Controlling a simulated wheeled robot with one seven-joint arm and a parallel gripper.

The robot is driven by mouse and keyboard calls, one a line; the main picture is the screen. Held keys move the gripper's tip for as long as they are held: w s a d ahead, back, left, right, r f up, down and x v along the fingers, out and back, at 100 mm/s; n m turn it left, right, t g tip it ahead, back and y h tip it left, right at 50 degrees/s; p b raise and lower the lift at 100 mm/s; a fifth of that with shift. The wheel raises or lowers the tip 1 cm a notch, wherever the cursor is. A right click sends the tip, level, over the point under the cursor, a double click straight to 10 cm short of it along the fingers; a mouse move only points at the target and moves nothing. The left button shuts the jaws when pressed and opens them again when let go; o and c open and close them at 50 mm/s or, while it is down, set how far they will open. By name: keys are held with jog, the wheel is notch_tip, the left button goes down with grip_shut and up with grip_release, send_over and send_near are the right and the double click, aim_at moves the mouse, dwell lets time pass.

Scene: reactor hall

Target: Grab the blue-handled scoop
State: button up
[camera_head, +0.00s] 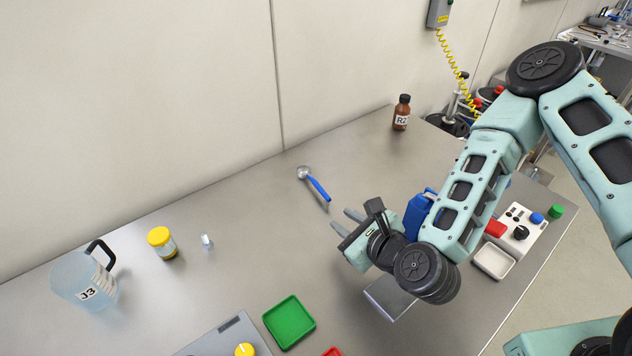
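The blue-handled scoop (316,185) lies on the metal table near the middle of the view. Its metal bowl points to the upper left and its blue handle to the lower right. My gripper (343,221) is just below and to the right of the handle's end, apart from it in the picture. Its two fingers point left and stand apart, with nothing seen between them. How high the gripper is above the table is hard to tell.
A blue container (417,214) stands right behind my gripper, partly hidden by my arm. A brown bottle (402,112) is at the back. A green tray (289,322), yellow-lidded jar (162,243) and clear jug (84,281) are at the left front. The table left of the scoop is clear.

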jog(key=shift+w+d+r+m+t+h, duration=0.1)
jog(key=shift+d+m+t+h, duration=0.2)
jog(key=shift+m, duration=0.3)
jog(key=shift+w+d+r+m+t+h, duration=0.1)
jog(key=shift+d+m+h, duration=0.1)
jog(key=shift+d+m, duration=0.3)
jog(key=shift+w+f+m, duration=0.15)
jog(key=shift+f+m, duration=0.05)
jog(key=shift+m, duration=0.1)
jog(key=b+x, duration=0.2)
jog(key=b, duration=0.3)
jog(key=shift+f, duration=0.2)
jog(key=p, duration=0.3)
send_near(324, 192)
jog(key=x, duration=0.5)
jog(key=shift+w+a, duration=0.1)
jog(key=shift+a, duration=0.2)
jog(key=p+x, duration=0.1)
jog(key=x, duration=0.1)
jog(key=p+x, duration=0.1)
jog(key=x, duration=0.2)
jog(key=shift+d, duration=0.25)
jog(key=shift+w+a+f, duration=0.2)
jog(key=shift+w+f, duration=0.25)
jog(key=shift+w, duration=0.1)
grip_shut()
